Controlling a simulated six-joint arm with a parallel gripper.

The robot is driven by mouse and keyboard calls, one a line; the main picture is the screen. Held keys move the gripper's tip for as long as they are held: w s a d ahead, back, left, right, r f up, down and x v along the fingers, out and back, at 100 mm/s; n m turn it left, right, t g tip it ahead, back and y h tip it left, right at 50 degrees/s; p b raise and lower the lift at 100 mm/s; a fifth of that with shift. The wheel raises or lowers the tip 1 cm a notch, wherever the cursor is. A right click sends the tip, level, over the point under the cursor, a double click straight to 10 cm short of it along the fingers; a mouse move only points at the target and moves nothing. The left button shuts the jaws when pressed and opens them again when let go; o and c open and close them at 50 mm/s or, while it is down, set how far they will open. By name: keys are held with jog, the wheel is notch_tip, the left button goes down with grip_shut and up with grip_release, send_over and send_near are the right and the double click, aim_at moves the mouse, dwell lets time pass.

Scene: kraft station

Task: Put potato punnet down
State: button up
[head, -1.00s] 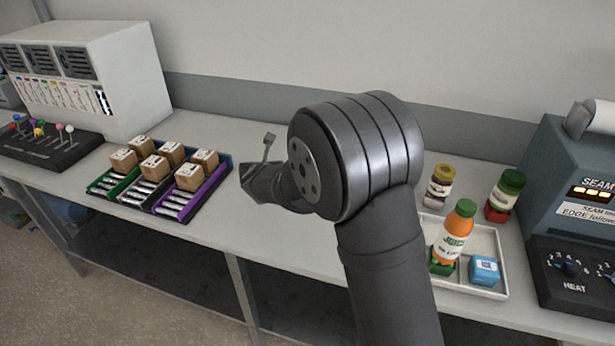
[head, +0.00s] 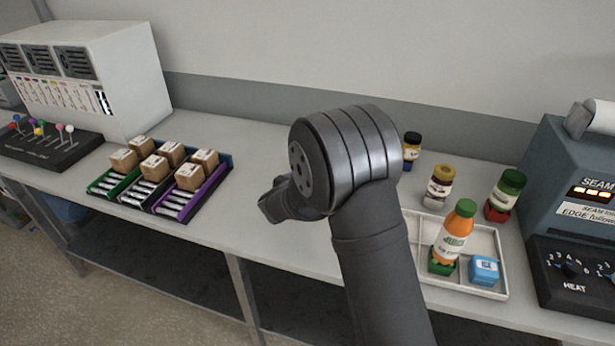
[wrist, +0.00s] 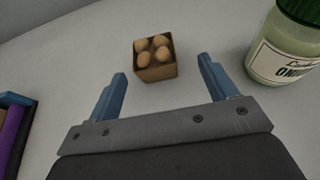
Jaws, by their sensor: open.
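The potato punnet (wrist: 156,72), a small brown box with several round potatoes in it, stands upright on the pale bench in the wrist view. My gripper (wrist: 162,84) is open, with its blue fingers apart on the left and right. The punnet lies just ahead of and between the fingertips, and neither finger appears to touch it. In the head view my arm hides the punnet and the gripper.
A green-lidded jar (wrist: 283,45) stands close to the right finger. A rack with small boxes (head: 196,188) is on the left, its edge also showing in the wrist view (wrist: 27,113). A white tray (head: 487,238) holds a bottle (head: 456,232) and a blue box (head: 484,270).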

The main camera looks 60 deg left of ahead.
jog(key=shift+s+a+x, duration=0.1)
jog(key=shift+s+x, duration=0.1)
jog(key=shift+x, duration=1.55)
jog(key=shift+s+a+x, duration=0.15)
jog(key=shift+x, duration=1.6)
jog(key=shift+f, duration=0.2)
jog(key=shift+r, duration=0.1)
jog(key=c, duration=1.2)
